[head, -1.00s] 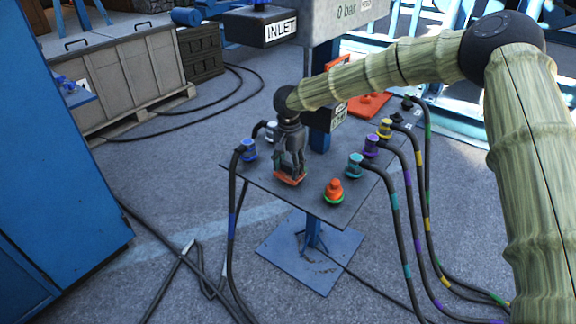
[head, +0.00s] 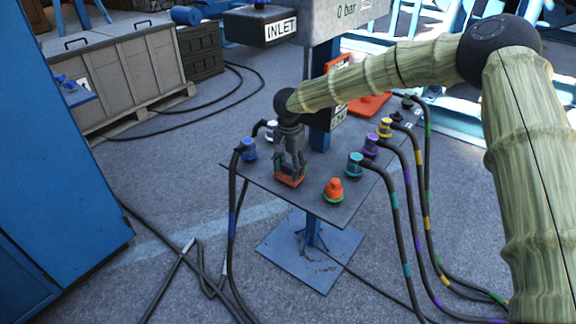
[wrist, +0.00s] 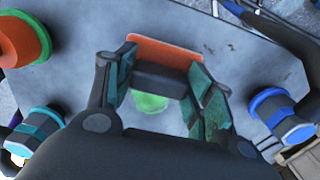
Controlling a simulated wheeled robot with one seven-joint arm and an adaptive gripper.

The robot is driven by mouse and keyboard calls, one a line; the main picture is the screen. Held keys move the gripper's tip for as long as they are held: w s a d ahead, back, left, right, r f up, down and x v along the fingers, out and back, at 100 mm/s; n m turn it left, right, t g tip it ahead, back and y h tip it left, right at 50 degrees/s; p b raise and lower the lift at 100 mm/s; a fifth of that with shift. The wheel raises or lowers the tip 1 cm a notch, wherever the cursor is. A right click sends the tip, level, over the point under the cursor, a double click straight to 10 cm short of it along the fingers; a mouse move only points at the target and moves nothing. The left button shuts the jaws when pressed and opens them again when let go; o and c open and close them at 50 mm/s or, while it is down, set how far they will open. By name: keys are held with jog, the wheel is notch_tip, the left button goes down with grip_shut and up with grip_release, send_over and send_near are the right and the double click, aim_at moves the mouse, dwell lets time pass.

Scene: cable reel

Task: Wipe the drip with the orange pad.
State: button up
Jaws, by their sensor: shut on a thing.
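My gripper (head: 290,166) points down over the grey table plate (head: 262,187) and is shut on the orange pad (head: 289,181). In the wrist view the pad (wrist: 166,53) shows as an orange slab with a dark block between my fingers (wrist: 161,79). A green patch, apparently the drip (wrist: 150,102), shows on the plate between my fingers, on the near side of the pad in that view. My gripper hides part of it. In the head view the drip is hidden. I cannot tell whether the pad touches the plate.
An orange plug with a green ring (head: 333,190) stands right of my gripper. A blue connector (head: 249,149) and a white one (head: 271,131) stand left. Teal (head: 355,164), purple (head: 370,145) and yellow (head: 385,128) connectors with cables line the right edge. The INLET box (head: 262,26) is behind.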

jog(key=shift+f, duration=0.6)
dwell(0.3)
jog(key=shift+w+d+r+p, duration=0.2)
jog(key=shift+w+d+p, duration=0.15)
jog(key=shift+p, duration=0.4)
jog(key=shift+w+d+p, duration=0.55)
jog(key=shift+w+p, duration=0.35)
jog(key=shift+p, duration=0.05)
jog(key=shift+w+d+f+p, duration=0.15)
jog(key=shift+w+d+p, duration=0.75)
jog(key=shift+w, duration=0.45)
jog(key=shift+w+d+f+p, duration=0.1)
jog(key=shift+w+d+p, duration=0.5)
jog(key=shift+w+d, duration=0.6)
jog(key=shift+w+d+r+p, duration=0.15)
jog(key=shift+w+d+p, duration=0.1)
jog(key=shift+w+p, duration=0.15)
jog(key=shift+a, duration=0.1)
